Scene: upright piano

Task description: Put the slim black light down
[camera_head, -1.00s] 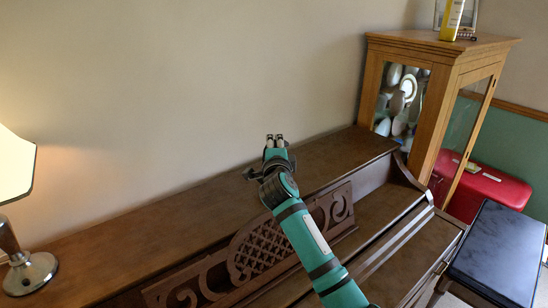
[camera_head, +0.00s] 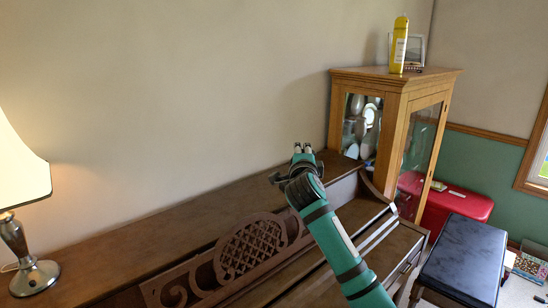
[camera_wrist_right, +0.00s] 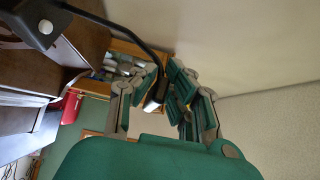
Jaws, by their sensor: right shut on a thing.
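My right gripper (camera_head: 302,149) is over the piano top, towards its right end, with its fingers pointing away from me. In the right wrist view, the gripper (camera_wrist_right: 160,86) is shut on the slim black light (camera_wrist_right: 112,29). The light's thin curved neck runs from between the fingers to the upper left. A dark block with a pale round button (camera_wrist_right: 38,22) is at its far end. In the head view the light is hard to tell from the dark gripper parts. The piano (camera_head: 150,227) has a bare brown top. My left gripper is not in view.
A lit table lamp (camera_head: 20,170) stands on the piano's left end. A wooden glass cabinet (camera_head: 396,95) stands beyond the right end, with a yellow bottle (camera_head: 399,45) and a picture frame (camera_head: 416,50) on top. A black bench (camera_head: 463,262) and a red chest (camera_head: 455,206) are at right.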

